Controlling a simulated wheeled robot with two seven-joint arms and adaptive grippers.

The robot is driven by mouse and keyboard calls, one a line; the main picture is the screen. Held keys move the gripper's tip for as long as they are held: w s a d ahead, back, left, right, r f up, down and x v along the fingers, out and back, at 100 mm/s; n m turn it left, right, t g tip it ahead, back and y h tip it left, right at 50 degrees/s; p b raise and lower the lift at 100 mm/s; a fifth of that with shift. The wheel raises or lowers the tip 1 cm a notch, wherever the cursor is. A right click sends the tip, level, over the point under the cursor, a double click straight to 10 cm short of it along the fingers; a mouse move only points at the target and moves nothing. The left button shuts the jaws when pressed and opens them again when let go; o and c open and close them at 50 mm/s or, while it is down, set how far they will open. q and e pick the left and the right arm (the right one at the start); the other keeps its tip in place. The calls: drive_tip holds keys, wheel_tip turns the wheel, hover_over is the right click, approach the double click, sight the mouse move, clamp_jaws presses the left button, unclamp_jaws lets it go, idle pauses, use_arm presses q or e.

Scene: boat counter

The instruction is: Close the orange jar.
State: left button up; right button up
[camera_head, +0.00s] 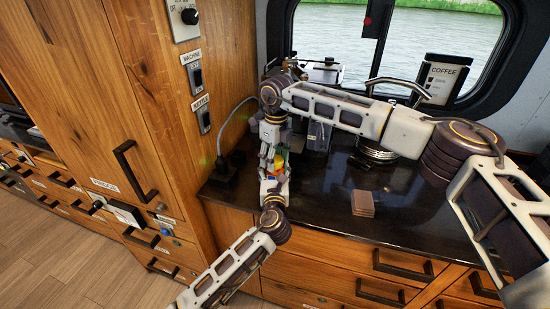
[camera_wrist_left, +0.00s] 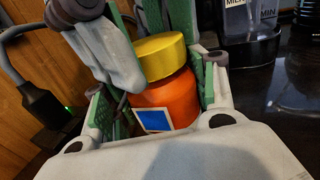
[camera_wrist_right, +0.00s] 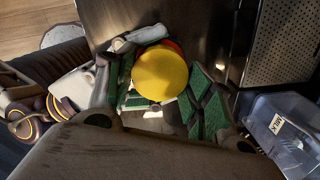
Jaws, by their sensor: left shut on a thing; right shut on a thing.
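The orange jar (camera_wrist_left: 170,98) stands upright with a blue square label on its side. The yellow lid (camera_wrist_left: 160,57) sits on top of the jar, touching it; I cannot tell how tightly. The lid fills the middle of the right wrist view (camera_wrist_right: 160,74), with only a sliver of orange beside it. My left gripper (camera_head: 272,180) is shut around the jar's body from the front. My right gripper (camera_head: 272,143) comes down from above, its green-padded fingers shut on the lid. The grippers hide most of the jar in the head view.
The dark counter (camera_head: 400,215) is mostly clear to the right, with a stack of brown coasters (camera_head: 363,203). A wooden cabinet (camera_head: 130,90) and a black plug (camera_head: 222,170) are close on the left. A clear container (camera_wrist_right: 280,130) and the coffee box (camera_head: 440,80) stand behind.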

drive_tip(key=shift+s+f, duration=0.2)
drive_tip(key=shift+f, duration=0.05)
idle(2.2)
drive_tip(key=shift+d+f, duration=0.1)
drive_tip(key=shift+f, duration=0.4)
idle(0.8)
idle(0.4)
drive_tip(key=o, duration=0.6)
drive_tip(key=shift+w, duration=0.1)
drive_tip(key=shift+r, duration=0.1)
drive_tip(key=shift+r, duration=2.15)
